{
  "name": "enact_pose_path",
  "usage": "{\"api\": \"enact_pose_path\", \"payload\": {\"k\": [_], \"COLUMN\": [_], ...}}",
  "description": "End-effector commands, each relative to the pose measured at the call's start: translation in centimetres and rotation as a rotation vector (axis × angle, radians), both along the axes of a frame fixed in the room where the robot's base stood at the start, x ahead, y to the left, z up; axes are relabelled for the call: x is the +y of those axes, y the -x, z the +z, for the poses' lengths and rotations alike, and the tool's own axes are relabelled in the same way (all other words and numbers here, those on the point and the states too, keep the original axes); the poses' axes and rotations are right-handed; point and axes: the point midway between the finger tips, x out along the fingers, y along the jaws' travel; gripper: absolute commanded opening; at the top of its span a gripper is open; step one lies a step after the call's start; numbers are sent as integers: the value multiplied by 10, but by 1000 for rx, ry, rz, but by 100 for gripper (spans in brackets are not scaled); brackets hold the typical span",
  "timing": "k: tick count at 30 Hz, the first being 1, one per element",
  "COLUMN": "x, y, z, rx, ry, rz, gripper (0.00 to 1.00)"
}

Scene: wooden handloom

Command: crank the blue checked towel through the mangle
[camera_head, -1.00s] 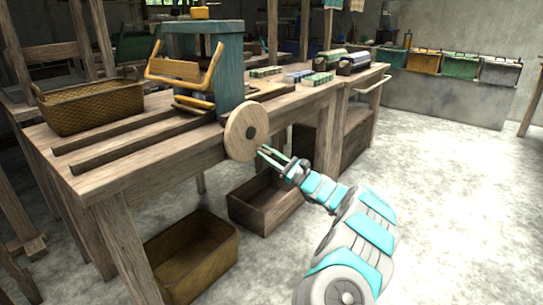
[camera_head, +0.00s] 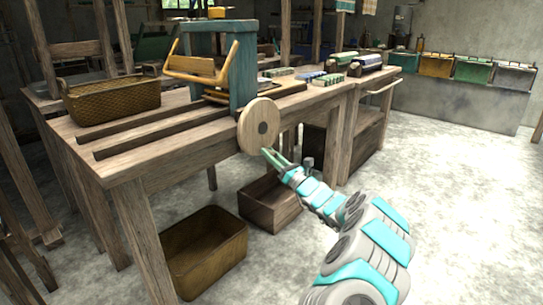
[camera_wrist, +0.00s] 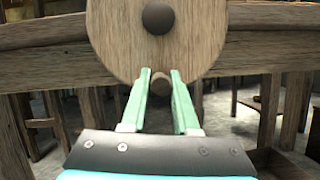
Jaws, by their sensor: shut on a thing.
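The wooden crank disc (camera_head: 258,119) stands upright at the bench's front edge, beside the teal frame (camera_head: 244,65) with its yellow-brown wooden bars (camera_head: 196,70). The disc has a dark hub, which shows in the wrist view (camera_wrist: 159,18). A small wooden knob (camera_wrist: 159,83) juts from the disc's lower part, below the hub. My gripper (camera_head: 267,152) is at the disc's lower edge. In the wrist view its two green fingers (camera_wrist: 161,78) are on either side of the knob, shut on it. I cannot make out a blue checked towel on the frame.
A woven basket (camera_head: 112,101) stands on the bench's left end. A yellow-brown bin (camera_head: 205,262) and a wooden crate (camera_head: 270,207) are on the floor below. Rolls and small coloured blocks (camera_head: 328,80) lie on the bench's right. The concrete floor (camera_head: 450,170) at right is open.

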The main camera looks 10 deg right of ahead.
Motion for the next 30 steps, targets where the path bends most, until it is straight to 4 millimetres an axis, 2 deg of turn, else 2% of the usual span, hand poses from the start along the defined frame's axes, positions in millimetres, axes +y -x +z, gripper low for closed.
{"api": "enact_pose_path", "payload": {"k": [8, 9, 17, 26, 30], "x": [2, 2, 1, -1, -10], "y": [0, 0, 0, 2, 14], "z": [2, 2, 1, 0, -6], "rx": [-3, -3, -3, -1, -1], "ry": [0, 0, -1, -2, -6], "rz": [3, 3, 2, 1, 0], "gripper": [0, 30, 58, 58, 58]}}
